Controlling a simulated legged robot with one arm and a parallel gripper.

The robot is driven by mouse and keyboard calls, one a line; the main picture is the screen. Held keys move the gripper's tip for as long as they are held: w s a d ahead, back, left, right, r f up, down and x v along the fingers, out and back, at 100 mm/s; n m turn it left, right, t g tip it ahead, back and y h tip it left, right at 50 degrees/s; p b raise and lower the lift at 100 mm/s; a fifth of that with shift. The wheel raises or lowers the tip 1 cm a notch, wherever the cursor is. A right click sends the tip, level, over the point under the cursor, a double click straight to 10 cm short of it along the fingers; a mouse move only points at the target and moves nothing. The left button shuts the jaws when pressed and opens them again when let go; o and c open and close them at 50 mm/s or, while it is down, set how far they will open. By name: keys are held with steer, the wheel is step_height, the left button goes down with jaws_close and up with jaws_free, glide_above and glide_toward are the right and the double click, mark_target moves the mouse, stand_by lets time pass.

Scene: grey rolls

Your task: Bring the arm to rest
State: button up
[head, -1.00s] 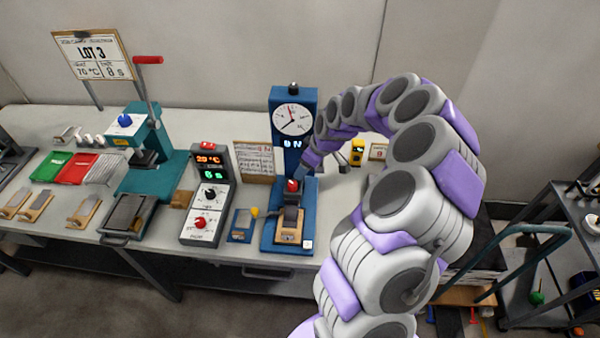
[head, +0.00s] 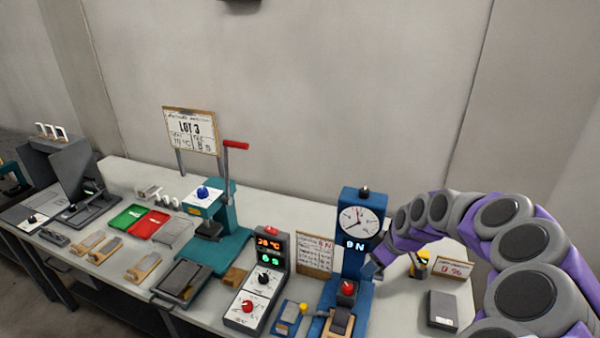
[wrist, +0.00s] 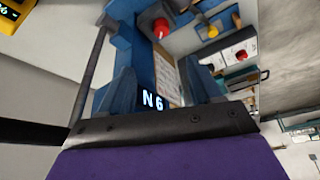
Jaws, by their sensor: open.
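My arm (head: 520,285), grey with purple panels, arches in from the right edge in the head view. My gripper (head: 374,268) is at its far end, beside the right side of the blue gauge stand (head: 354,230). In the wrist view my gripper (wrist: 162,85) is open, its two blue-grey fingers apart with nothing held between them. Beyond them the stand's red knob (wrist: 160,28) and lit display (wrist: 153,101) show upside down. In the head view the display reads 9 N. The stand's lower front is cut off by the picture's bottom edge.
A control box (head: 262,285) with lit digits and a teal lever press (head: 215,225) stand left of the gauge stand. A yellow device (head: 419,263) and a grey block (head: 441,310) are close to the arm on the right. Green (head: 127,217) and red trays lie further left.

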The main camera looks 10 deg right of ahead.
steer(key=s+a+r+g, duration=0.1)
steer(key=s+a+r, duration=0.4)
steer(key=s+a, duration=0.3)
steer(key=s+a+r+g, duration=0.2)
steer(key=s+a+r, duration=0.25)
steer(key=a, duration=0.55)
steer(key=s+a+m+g+h, duration=0.2)
steer(key=s+m, duration=0.4)
steer(key=s, duration=1.6)
steer(key=shift+a+f+g, duration=0.25)
steer(key=shift+g, duration=0.05)
